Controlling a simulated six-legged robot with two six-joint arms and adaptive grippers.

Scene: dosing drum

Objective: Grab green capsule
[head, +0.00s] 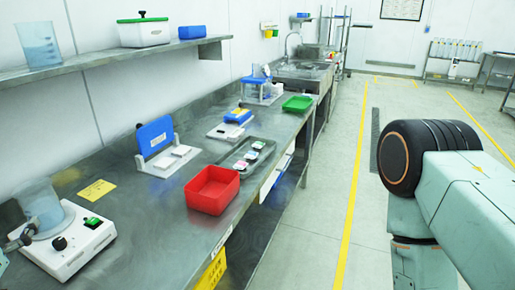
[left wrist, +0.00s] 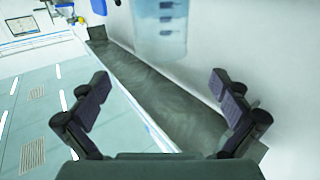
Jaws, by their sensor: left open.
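I cannot make out a green capsule in either view. A grey tray (head: 227,161) on the bench holds several small pale pieces, too small to tell apart. My left gripper (left wrist: 162,84) is open and empty in the left wrist view, its two dark fingers spread wide. Beyond the fingers is a grey metal surface (left wrist: 165,88), with a clear vessel of blue liquid (left wrist: 160,30) at the top. My right gripper is out of view; only part of my arm shows at the right of the head view.
A red bin (head: 212,190) stands near the bench's front edge, a green tray (head: 297,103) farther back. A white device (head: 70,245) with a clear vessel is at lower left. A shelf (head: 110,55) hangs above the bench. The floor aisle (head: 345,160) looks clear.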

